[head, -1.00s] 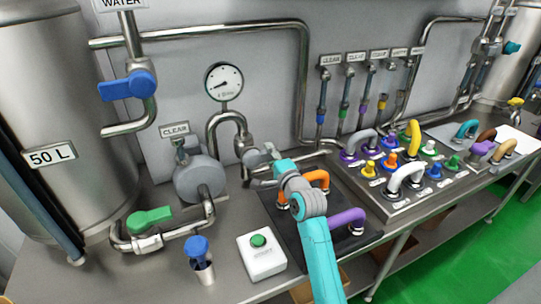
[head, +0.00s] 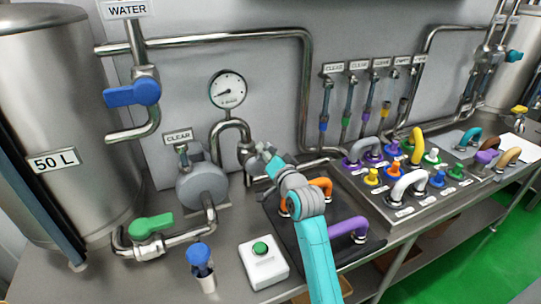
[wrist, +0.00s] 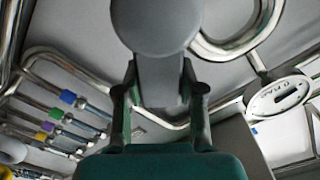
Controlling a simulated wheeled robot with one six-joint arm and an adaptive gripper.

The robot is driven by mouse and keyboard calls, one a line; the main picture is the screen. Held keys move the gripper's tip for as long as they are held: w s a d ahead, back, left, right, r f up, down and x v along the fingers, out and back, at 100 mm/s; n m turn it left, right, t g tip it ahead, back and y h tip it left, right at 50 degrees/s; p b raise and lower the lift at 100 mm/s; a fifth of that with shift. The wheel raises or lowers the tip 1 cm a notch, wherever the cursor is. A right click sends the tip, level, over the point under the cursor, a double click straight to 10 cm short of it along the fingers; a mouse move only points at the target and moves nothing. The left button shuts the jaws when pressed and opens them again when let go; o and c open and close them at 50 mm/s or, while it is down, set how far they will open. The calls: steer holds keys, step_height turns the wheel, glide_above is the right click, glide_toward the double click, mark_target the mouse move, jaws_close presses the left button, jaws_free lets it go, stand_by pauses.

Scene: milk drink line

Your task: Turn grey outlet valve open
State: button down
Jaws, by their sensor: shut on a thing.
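My gripper (head: 267,160) is at the pipework just right of the grey pump, below the round gauge. In the wrist view my gripper (wrist: 160,98) has its two dark fingers on either side of a grey handle (wrist: 160,72), shut on it. The handle has a wide rounded end (wrist: 155,24) beyond the fingertips. It appears to be the grey outlet valve's handle. In the head view the valve is small and partly hidden by my gripper and wrist, so its exact angle cannot be told.
The grey pump (head: 203,186) and gauge (head: 228,89) stand close on the left. A green-handled valve (head: 151,225), a blue-capped sample cup (head: 199,255) and a green-button box (head: 263,263) are in front.

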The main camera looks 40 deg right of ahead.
mark_target(255, 159)
steer(key=n, duration=0.1)
steer(key=a+n, duration=0.1)
steer(key=n, duration=0.1)
steer(key=a+r+n, duration=0.1)
steer(key=shift+w+r+n, duration=0.1)
steer(key=shift+w+n, duration=0.2)
steer(key=shift+w+a+r+n, duration=0.1)
steer(key=shift+a+n, duration=0.2)
steer(key=shift+n, duration=0.35)
steer(key=shift+w+a+f+n, duration=0.1)
steer(key=shift+a+n, duration=0.2)
steer(key=shift+n, duration=0.3)
steer(key=shift+w+a+r+n, duration=0.1)
steer(key=shift+a+n, duration=0.2)
steer(key=shift+n, duration=0.35)
steer(key=c, duration=0.7)
jaws_free()
steer(key=shift+s, duration=0.1)
steer(key=v, duration=1.2)
